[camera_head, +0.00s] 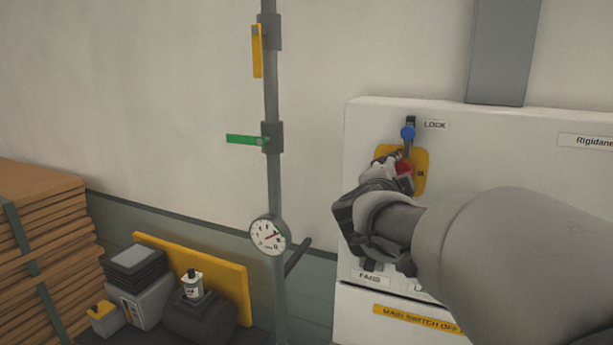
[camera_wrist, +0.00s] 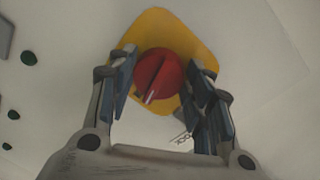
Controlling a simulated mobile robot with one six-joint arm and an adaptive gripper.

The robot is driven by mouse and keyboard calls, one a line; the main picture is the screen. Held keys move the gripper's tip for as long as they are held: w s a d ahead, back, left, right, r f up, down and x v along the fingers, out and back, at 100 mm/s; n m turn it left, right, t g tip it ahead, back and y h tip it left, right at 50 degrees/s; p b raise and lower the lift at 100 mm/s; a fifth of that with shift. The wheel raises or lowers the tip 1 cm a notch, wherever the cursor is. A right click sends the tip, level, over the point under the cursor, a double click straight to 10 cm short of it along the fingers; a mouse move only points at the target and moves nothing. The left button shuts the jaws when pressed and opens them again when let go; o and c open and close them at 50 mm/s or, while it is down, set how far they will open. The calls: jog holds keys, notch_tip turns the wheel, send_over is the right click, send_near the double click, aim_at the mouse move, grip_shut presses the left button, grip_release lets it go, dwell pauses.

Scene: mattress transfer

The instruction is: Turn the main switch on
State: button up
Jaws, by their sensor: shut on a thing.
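The main switch is a red round knob (camera_head: 403,167) on a yellow plate (camera_head: 421,172) on the front of a pale cabinet. In the wrist view the red knob (camera_wrist: 160,76) sits in front of the yellow plate (camera_wrist: 168,22), with a slanting ridge across its face. My gripper (camera_head: 388,168) reaches the knob from the front. In the wrist view my gripper's fingers (camera_wrist: 163,82) stand on both sides of the knob and are shut on it. My gripper hides part of the knob and plate in the head view.
A grey pipe (camera_head: 271,95) with a yellow handle (camera_head: 257,52), a green handle (camera_head: 245,139) and a gauge (camera_head: 268,236) stands left of the cabinet (camera_head: 480,140). Equipment and stacked boards (camera_head: 45,230) are lower left.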

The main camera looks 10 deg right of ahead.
dwell(0.4)
jog(key=o, duration=1)
jog(key=shift+o, duration=0.2)
jog(key=v, duration=1.2)
jog(key=shift+o, duration=0.2)
